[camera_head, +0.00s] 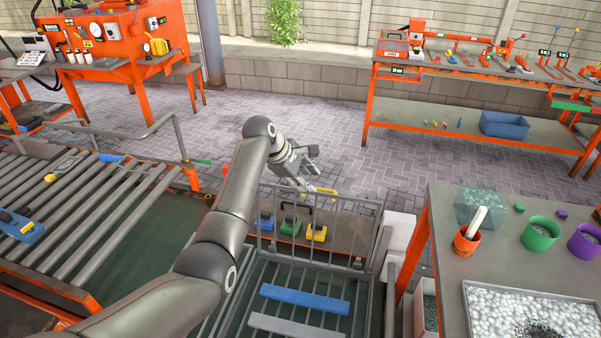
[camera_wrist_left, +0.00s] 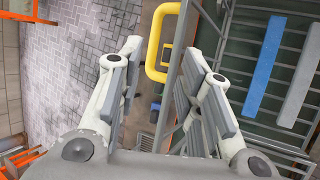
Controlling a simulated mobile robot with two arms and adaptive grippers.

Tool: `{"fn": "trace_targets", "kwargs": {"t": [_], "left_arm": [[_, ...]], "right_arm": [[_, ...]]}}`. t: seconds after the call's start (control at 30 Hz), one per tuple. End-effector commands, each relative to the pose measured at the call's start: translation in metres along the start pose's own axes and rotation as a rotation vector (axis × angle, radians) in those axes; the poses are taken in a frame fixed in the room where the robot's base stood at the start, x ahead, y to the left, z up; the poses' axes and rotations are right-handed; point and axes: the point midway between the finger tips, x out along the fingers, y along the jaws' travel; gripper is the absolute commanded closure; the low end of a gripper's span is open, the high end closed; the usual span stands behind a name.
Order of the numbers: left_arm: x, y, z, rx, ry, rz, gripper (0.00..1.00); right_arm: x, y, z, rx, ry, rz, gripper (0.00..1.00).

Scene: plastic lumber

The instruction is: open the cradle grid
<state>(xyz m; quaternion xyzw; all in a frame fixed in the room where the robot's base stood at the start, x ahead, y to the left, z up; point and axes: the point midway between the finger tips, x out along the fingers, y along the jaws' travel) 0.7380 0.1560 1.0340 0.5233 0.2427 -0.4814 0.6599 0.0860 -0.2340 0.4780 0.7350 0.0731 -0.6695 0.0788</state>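The cradle grid (camera_head: 340,222) is a grey barred panel standing upright at the far end of a grey cage-like cradle. A yellow handle (camera_head: 322,190) shows at its top edge. A blue plank (camera_head: 305,299) and a grey plank (camera_head: 298,328) lie in the cradle. My right gripper is not in view.
A roller conveyor (camera_head: 80,205) is at left. At right a bench holds a tray of pellets (camera_head: 530,315) and coloured pots (camera_head: 540,233). Blue, green and yellow blocks (camera_head: 290,226) sit behind the grid. The paved floor (camera_head: 240,110) beyond is clear.

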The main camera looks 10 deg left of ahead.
Motion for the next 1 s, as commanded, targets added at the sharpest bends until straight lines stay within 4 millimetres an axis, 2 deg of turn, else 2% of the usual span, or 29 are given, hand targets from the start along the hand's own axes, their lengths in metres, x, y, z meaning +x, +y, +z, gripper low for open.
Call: {"fn": "trace_targets", "kwargs": {"t": [0.2,0.4,0.87,1.0], "left_arm": [[-0.025,-0.001,0.002,0.000,-0.003,0.000,0.66],[-0.034,-0.002,0.002,0.000,-0.004,-0.004,0.66],[-0.034,-0.004,0.002,0.002,-0.004,-0.007,0.66],[-0.025,-0.022,-0.006,0.050,0.016,-0.016,0.66]], "right_arm": [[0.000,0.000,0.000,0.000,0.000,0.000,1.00],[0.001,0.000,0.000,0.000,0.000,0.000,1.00],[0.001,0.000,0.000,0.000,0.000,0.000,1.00],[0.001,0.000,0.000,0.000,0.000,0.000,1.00]]}}
